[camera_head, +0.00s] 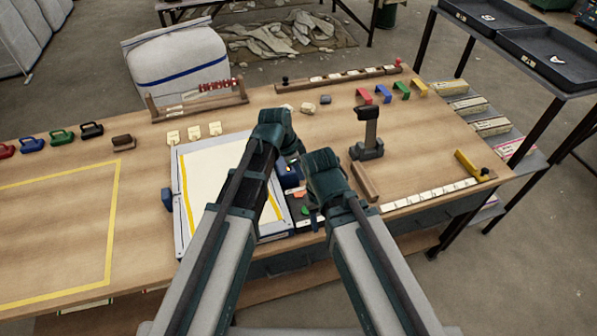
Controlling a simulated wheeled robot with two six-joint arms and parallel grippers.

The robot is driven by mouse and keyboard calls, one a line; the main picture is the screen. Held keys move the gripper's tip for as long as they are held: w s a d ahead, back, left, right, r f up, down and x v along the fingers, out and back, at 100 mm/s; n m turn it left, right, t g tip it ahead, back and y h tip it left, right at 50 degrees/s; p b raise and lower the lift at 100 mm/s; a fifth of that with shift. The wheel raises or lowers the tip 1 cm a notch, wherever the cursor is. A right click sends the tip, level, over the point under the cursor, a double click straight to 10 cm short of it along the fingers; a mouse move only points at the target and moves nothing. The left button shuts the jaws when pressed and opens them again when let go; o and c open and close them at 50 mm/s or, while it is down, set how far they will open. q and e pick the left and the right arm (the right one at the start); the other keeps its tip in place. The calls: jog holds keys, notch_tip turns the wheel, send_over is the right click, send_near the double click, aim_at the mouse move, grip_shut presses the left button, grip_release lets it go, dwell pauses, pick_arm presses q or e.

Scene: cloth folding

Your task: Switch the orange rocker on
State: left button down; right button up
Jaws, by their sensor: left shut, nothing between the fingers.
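The orange rocker (300,195) is a small orange patch on a dark panel (305,225) at the right edge of the white-framed board. My arms partly cover this panel. My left gripper (294,158) is above and beyond the rocker, shut and empty, with its fingers mostly hidden. My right gripper (313,206) hangs close beside the rocker on its right. Its fingers are too small and dark to tell open from shut. I cannot tell whether either gripper touches the panel.
A dark upright stand (367,135) and a wooden block (364,182) are right of my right arm. A bead rack (200,100) stands at the back. Coloured handled pieces (62,136) line the left. The yellow-outlined area (60,230) is clear.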

pick_arm(q)
notch_tip(320, 180, up, 6)
jog(key=p, duration=0.5)
jog(key=s+a+f+n+y+b, duration=0.1)
jog(key=s+a+n+y, duration=0.1)
jog(key=s+n, duration=0.3)
jog(key=s+a+f+n+g+y, duration=0.1)
jog(key=s+n, duration=0.4)
jog(key=s, duration=0.6)
jog(key=shift+a+n+y+b, duration=0.35)
jog(key=shift+a+y, duration=0.35)
jog(key=shift+a, duration=0.55)
jog(key=shift+s+f, duration=0.1)
